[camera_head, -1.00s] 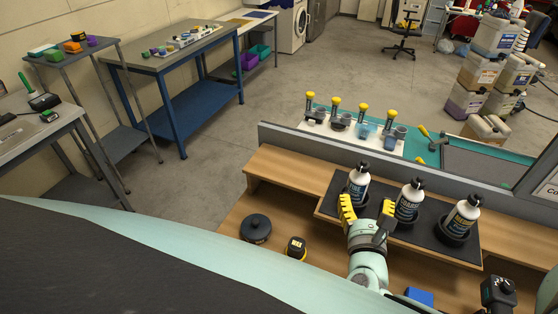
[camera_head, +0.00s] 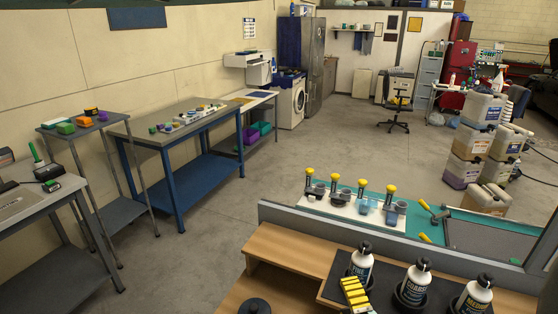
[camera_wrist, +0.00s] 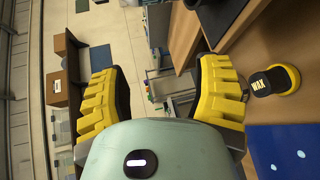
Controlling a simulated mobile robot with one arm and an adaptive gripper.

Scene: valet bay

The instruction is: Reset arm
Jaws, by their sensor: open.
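My gripper (camera_wrist: 161,95) is open and empty in the wrist view, its two yellow ribbed fingers wide apart. In the head view only one yellow finger of my gripper (camera_head: 355,293) shows clearly, at the bottom, in front of the first bottle. Three white bottles with black caps stand in black holders on a dark mat (camera_head: 340,287): the left one (camera_head: 361,262), the middle one (camera_head: 415,282) and the right one (camera_head: 474,295). None is between my fingers.
A wooden bench (camera_head: 280,250) with a grey rail holds the mat. A black round lidded thing (camera_head: 254,306) sits at the bottom edge. The wrist view shows a black and yellow wax tin (camera_wrist: 272,80) and a blue surface (camera_wrist: 285,150). Open floor (camera_head: 200,265) lies left.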

